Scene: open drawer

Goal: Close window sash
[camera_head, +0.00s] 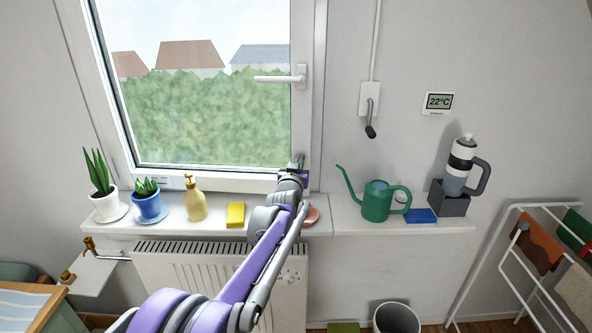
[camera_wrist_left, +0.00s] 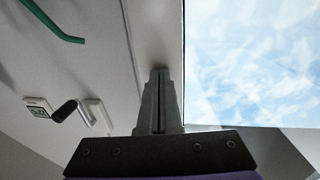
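The white window sash (camera_head: 303,125) fills the upper left of the head view. Its glass shows hedges and roofs. It looks nearly flush with its frame; I cannot tell whether a small gap remains. Its handle (camera_head: 280,79) lies horizontal, pointing left. My left gripper (camera_head: 297,163) is at the sash's lower right corner, just above the sill. In the left wrist view its fingers (camera_wrist_left: 160,100) are together with nothing between them, close to the white frame beside the glass. Whether they touch it is unclear. My right gripper is in neither view.
The sill (camera_head: 345,218) holds two potted plants, a soap dispenser (camera_head: 195,200) and a yellow sponge (camera_head: 236,215) on the left. A green watering can (camera_head: 377,202) and a grey flask (camera_head: 461,165) stand on the right. A radiator (camera_head: 180,265) is below.

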